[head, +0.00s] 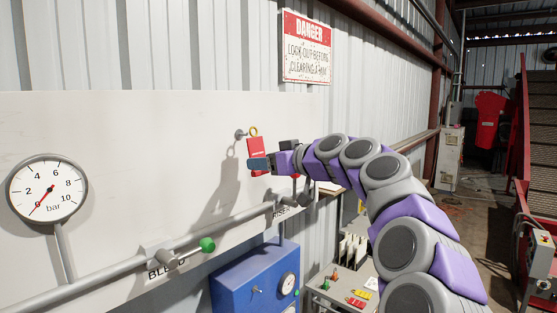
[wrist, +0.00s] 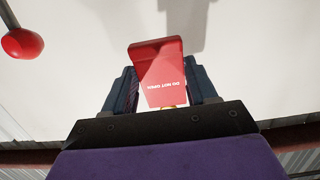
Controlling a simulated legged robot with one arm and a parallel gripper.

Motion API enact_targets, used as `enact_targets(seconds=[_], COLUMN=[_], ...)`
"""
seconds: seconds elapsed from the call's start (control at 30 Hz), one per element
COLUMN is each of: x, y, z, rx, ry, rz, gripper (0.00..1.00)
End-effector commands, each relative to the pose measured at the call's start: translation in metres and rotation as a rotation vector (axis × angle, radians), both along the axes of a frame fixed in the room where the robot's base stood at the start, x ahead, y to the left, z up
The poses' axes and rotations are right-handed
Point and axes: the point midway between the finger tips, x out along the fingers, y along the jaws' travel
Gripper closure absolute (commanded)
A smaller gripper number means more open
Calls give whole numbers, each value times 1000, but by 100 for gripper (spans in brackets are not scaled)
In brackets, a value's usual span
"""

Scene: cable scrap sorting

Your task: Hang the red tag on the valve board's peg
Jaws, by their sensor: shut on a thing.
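The red tag (head: 257,147) is held up in front of the white valve board (head: 120,130), with its yellow ring (head: 254,130) at the top. My gripper (head: 258,164) is shut on the tag's lower part. The grey peg (head: 240,134) sticks out of the board just left of the ring in the head view. I cannot tell whether the ring is around the peg or in front of it. In the wrist view the tag (wrist: 160,68) stands between the two fingers with upside-down lettering; the peg does not show there.
A gauge (head: 47,188) and a pipe with a green knob (head: 207,244) are on the board. A red knob (wrist: 22,43) shows in the wrist view's corner. Below stand a blue box (head: 240,278) and a table (head: 335,292) with small coloured items. A danger sign (head: 306,47) hangs above.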

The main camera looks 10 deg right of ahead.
Motion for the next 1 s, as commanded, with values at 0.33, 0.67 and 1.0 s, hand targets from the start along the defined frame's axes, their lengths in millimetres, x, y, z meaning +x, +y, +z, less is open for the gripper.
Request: enact_targets(seconds=[0.33,0.67,1.0], x=[15,24,23], y=[3,10,8], z=[-4,-13,-11], rx=[6,5,7], ry=[1,2,0], rz=[4,0,0], gripper=[87,87,87])
